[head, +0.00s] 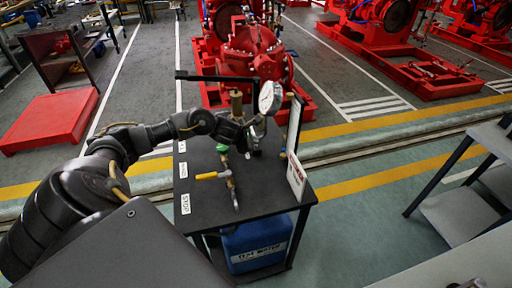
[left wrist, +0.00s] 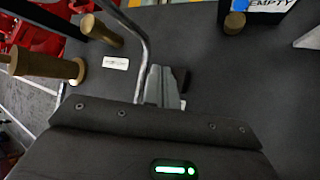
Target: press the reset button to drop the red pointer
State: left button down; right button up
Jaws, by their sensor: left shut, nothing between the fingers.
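A round white-faced gauge (head: 266,97) stands above the black bench top in the head view. Its pointer is too small to read, and I cannot make out a reset button. My left gripper (head: 252,148) is just below the gauge, over the bench. In the left wrist view its grey fingers (left wrist: 161,88) are together and hold nothing. A bent metal tube (left wrist: 143,45) runs beside them; I cannot tell whether they touch. My right gripper is not in view.
The bench (head: 205,215) carries a brass post (head: 236,103), a green knob (head: 222,148), a yellow-handled valve (head: 207,176) and an upright white sign (head: 297,175). A blue container (head: 255,242) sits below. A red pump (head: 252,55) stands behind.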

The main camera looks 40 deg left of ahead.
pick_arm(q)
jog(key=shift+f+b, duration=0.5)
jog(key=shift+b, duration=0.15)
dwell(0.8)
jog(key=shift+r, duration=0.15)
jog(key=shift+r+p, duration=0.6)
jog(key=shift+r, duration=0.2)
notch_tip(320, 180, up, 5)
jog(key=p, duration=0.3)
dwell(1.0)
